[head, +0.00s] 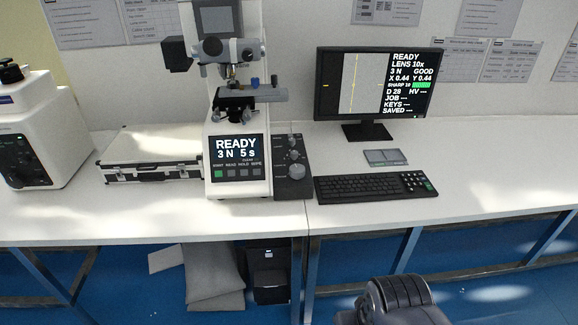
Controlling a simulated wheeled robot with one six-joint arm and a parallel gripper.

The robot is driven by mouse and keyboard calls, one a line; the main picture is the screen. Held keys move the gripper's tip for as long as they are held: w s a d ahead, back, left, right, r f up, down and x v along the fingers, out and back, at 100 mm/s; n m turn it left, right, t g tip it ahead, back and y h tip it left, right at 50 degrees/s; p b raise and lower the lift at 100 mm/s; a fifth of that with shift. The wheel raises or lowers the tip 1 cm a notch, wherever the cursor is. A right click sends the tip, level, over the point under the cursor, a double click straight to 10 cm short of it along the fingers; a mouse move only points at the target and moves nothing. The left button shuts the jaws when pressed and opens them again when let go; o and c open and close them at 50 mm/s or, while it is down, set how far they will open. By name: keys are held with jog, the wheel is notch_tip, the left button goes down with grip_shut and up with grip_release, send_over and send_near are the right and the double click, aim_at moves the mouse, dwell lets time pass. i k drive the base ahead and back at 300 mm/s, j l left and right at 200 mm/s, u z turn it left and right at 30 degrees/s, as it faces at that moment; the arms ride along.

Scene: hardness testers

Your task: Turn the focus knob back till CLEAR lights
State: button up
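The hardness tester (240,100) stands on the white bench left of the middle. Its front screen (236,148) reads READY, 3 N, 5 s, with small text below too fine to read surely. I cannot read which one is the focus knob. The monitor (378,85) shows READY, LENS 10x, GOOD and a SHARP line with a green bar. I cannot make out a lit CLEAR sign. My gripper is not in view; a dark ribbed part of my arm shows at the bottom.
A keyboard (375,187) and a small grey pad (385,157) lie right of the knob panel. A silver case (150,158) and a white machine (45,130) stand to the left. The bench's right side is clear.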

aim_at(297, 171)
jog(key=i+j+z, duration=0.25)
jog(key=i, duration=0.25)
jog(key=i+j+z, duration=0.3)
jog(key=i, duration=0.15)
